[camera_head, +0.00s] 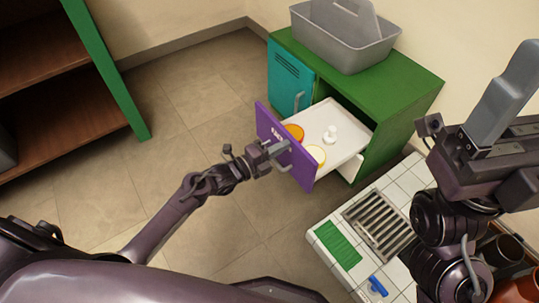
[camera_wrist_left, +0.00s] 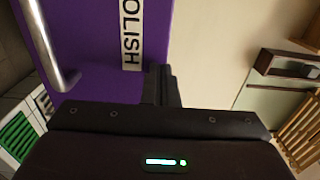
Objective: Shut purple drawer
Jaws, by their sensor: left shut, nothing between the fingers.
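The purple drawer (camera_head: 301,172) stands pulled out from the green cabinet (camera_head: 400,85). Its white tray (camera_head: 345,140) shows, with an orange round item (camera_head: 294,132), a cream round item (camera_head: 316,155) and a small white item (camera_head: 330,134) inside. My left gripper (camera_head: 279,149) is shut and empty at the outer face of the purple front. In the left wrist view its fingertips (camera_wrist_left: 161,84) are over the purple front (camera_wrist_left: 90,60), beside a label reading "OLISH"; I cannot tell whether they touch. The silver handle (camera_wrist_left: 45,45) is left of them. My right arm fills the right side of the head view; its jaw state is unclear.
A teal door (camera_head: 289,80) with a handle is beside the drawer. A grey caddy (camera_head: 345,35) stands on the cabinet. A white tiled surface with a metal grate (camera_head: 380,225), a green pad (camera_head: 338,245) and a blue item (camera_head: 378,286) is at lower right. Floor left of the drawer is clear.

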